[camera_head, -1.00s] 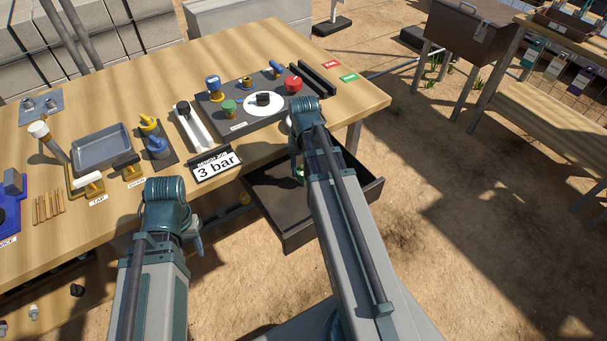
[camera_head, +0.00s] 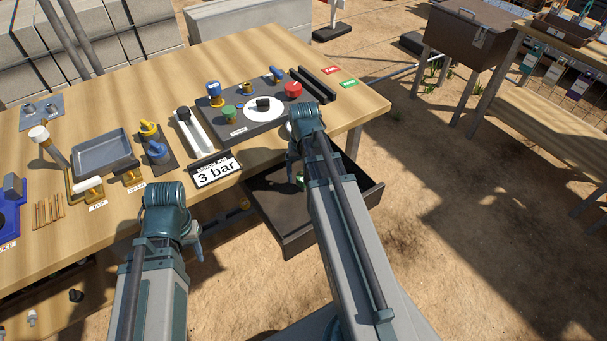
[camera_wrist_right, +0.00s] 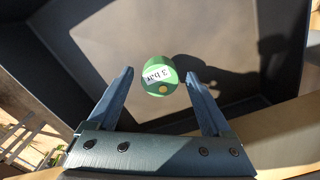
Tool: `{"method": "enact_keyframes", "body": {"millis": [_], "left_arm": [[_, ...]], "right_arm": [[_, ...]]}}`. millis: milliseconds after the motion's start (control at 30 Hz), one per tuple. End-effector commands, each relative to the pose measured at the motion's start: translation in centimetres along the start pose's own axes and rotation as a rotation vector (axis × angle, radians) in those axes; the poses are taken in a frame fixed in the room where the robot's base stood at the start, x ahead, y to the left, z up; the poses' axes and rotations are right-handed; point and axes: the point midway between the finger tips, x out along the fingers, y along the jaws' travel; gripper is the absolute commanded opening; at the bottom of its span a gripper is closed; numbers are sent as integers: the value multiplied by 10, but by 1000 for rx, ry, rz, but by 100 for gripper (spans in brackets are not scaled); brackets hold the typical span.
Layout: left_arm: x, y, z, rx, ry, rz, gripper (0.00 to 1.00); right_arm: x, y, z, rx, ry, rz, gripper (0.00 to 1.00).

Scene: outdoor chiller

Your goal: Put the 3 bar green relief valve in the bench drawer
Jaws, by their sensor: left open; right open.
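The green relief valve (camera_wrist_right: 160,76) shows in the right wrist view, its round top marked "3 bar". It is between and just beyond the fingertips of my right gripper (camera_wrist_right: 162,85), which is open with gaps on both sides. The pulled-out bench drawer (camera_head: 285,238) lies behind it; I cannot tell whether the valve rests on the drawer floor. In the head view a bit of green (camera_head: 299,180) shows in the drawer beside my right wrist, which hides most of it. My left gripper (camera_head: 197,246) is open and empty in front of the bench.
The bench (camera_head: 335,115) carries a dark board (camera_head: 215,123) with blue, red and another green-topped fitting. A grey tray (camera_head: 105,152) and labelled tools are to the left. Open ground lies right of the drawer.

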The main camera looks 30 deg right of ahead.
Motion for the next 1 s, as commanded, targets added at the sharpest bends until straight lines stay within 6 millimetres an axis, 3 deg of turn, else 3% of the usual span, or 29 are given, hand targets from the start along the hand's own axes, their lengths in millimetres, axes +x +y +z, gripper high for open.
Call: {"method": "enact_keyframes", "body": {"millis": [267, 800, 1000], "left_arm": [[-27, -3, 2, 0, 0, 0, 50], [-107, -10, 6, 0, 0, 0, 50], [-121, -12, 7, 0, 0, 0, 50]], "right_arm": [[-28, 0, 0, 0, 0, 0, 84], [-108, 0, 0, 0, 0, 0, 84], [-121, 0, 0, 0, 0, 0, 84]]}}
